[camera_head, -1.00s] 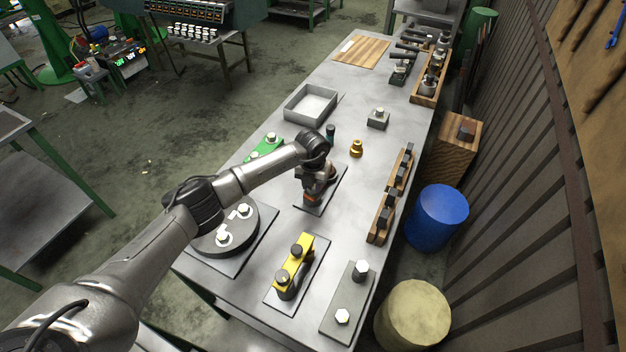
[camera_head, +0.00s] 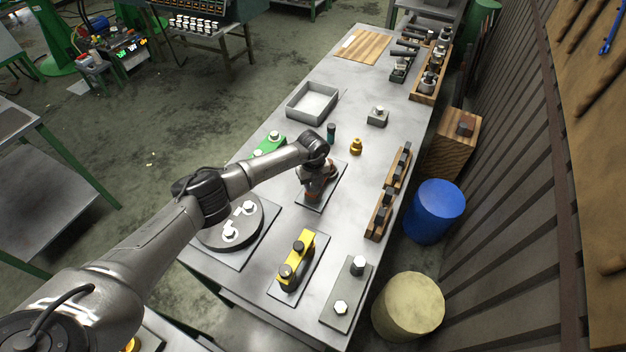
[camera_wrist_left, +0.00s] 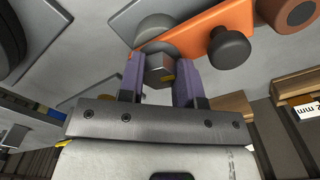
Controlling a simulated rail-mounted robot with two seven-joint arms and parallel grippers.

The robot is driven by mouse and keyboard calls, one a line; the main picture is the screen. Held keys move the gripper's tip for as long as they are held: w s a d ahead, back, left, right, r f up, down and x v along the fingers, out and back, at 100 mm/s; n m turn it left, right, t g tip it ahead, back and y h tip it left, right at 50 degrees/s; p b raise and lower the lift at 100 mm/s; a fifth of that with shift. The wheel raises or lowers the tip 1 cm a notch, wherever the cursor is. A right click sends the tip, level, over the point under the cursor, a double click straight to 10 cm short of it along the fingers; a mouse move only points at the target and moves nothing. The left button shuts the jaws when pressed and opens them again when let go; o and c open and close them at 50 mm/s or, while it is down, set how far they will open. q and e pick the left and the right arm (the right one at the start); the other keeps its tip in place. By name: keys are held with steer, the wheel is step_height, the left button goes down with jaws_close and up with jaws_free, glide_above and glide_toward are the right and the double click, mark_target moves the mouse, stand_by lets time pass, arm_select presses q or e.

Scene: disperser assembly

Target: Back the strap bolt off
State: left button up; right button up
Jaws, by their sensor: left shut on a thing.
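The orange strap (camera_wrist_left: 195,38) crosses the upper part of the left wrist view, with a dark round knob (camera_wrist_left: 229,47) on it. In the head view my left gripper (camera_head: 316,183) points down over the dark plate (camera_head: 334,186) at mid-table and hides most of the strap and the bolt. My right gripper is not in view.
A yellow clamp (camera_head: 297,262) and a disc with bolts (camera_head: 232,222) stand nearer. A green part (camera_head: 268,147), teal cylinder (camera_head: 331,131) and brass piece (camera_head: 356,146) stand close by. A wooden rack (camera_head: 380,214) lines the right edge. The table between tray (camera_head: 290,116) and cutting board is clear.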

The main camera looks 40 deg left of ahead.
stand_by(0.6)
arm_select(q)
steer(key=o, duration=0.9)
steer(key=shift+r, duration=0.15)
steer(key=shift+r+p, duration=0.4)
steer(key=shift+r, duration=6.4)
